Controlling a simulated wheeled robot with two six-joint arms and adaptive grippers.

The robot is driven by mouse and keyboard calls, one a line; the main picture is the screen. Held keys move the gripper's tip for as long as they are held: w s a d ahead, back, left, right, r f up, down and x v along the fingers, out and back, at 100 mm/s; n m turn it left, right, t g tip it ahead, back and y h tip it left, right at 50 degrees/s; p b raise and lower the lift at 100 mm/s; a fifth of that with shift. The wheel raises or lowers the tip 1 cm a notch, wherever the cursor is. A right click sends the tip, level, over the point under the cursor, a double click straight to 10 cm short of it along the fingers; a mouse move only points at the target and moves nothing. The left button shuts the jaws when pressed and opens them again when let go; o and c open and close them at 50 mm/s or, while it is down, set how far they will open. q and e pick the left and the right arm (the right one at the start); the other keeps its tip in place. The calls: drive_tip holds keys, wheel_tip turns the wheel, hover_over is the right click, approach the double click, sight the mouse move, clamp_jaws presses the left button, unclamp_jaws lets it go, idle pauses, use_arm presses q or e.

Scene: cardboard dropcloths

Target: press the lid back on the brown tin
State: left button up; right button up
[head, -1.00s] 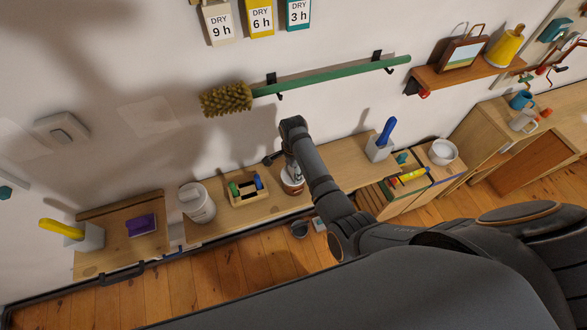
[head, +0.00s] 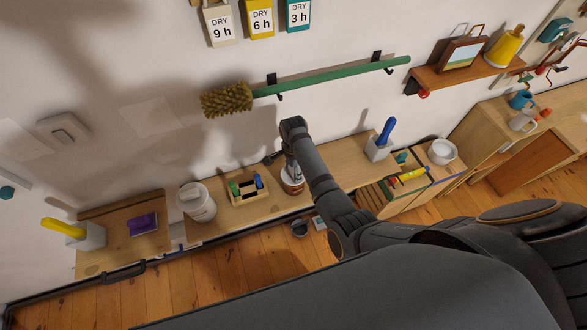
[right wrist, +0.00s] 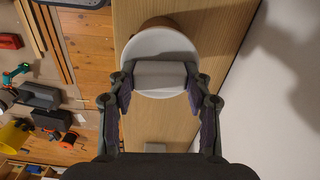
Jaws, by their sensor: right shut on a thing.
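The brown tin (head: 292,187) stands on the wooden bench, partly hidden by my right gripper (head: 291,169). It shows white and brown on its side. In the right wrist view, my right gripper (right wrist: 160,80) is shut on the raised block in the middle of a round white lid (right wrist: 160,45). A brown edge of the tin (right wrist: 160,22) shows past the lid's far rim. The lid is over the tin, slightly off to one side in this view. I cannot tell whether it touches the tin's rim. My left gripper is not in view.
A wooden caddy (head: 247,192) with bottles and a white bucket (head: 196,204) stand left of the tin on the bench (head: 225,219). A grey holder with a blue handle (head: 379,148) stands to the right. A green-handled brush (head: 330,77) hangs on the wall above.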

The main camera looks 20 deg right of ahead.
drive_tip(key=shift+p, duration=0.35)
drive_tip(key=shift+f, duration=0.15)
idle(1.4)
drive_tip(key=o, duration=1)
drive_tip(key=shift+o, duration=0.2)
drive_tip(key=o, duration=0.5)
drive_tip(key=shift+c, duration=0.2)
drive_tip(key=shift+r, duration=3.5)
